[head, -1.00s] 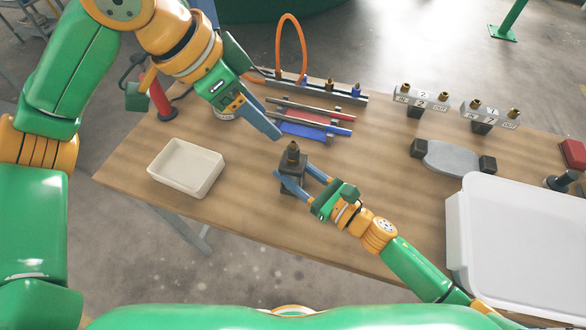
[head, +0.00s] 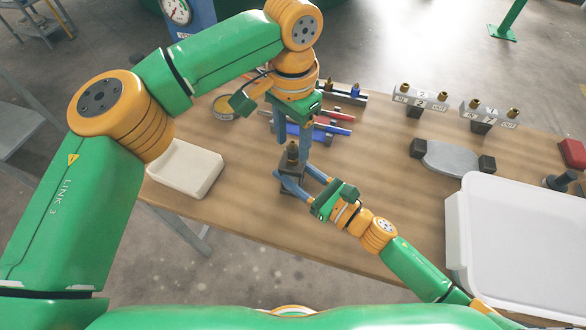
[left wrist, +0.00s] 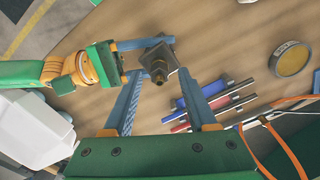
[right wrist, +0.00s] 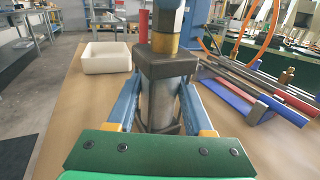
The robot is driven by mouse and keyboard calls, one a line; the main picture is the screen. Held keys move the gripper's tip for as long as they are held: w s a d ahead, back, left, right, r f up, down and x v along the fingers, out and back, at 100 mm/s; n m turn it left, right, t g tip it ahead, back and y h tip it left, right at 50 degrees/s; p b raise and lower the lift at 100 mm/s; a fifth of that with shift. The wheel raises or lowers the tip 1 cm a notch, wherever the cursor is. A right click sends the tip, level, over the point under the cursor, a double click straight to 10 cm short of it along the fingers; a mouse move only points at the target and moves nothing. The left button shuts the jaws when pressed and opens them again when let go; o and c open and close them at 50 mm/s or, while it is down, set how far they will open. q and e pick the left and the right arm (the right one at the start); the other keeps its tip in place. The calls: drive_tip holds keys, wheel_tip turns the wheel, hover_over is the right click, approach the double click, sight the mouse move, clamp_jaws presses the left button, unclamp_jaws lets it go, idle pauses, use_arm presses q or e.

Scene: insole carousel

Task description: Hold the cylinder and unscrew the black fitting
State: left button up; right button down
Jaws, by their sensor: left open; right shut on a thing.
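The cylinder is a grey tube with dark square end caps; its body (right wrist: 160,105) shows in the right wrist view. It stands upright near the table's front edge. My right gripper (head: 294,174) is shut on the cylinder, one finger on each side. A dark, brass-toned fitting (head: 292,148) sits on top of the cylinder; it also shows from above in the left wrist view (left wrist: 158,70). My left gripper (head: 293,141) is pointing down over the fitting, open, with a finger on either side. I cannot tell whether its fingers touch the fitting.
A white tray (head: 187,168) is left of the cylinder.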

use_arm(q)
drive_tip(key=shift+f, duration=0.6)
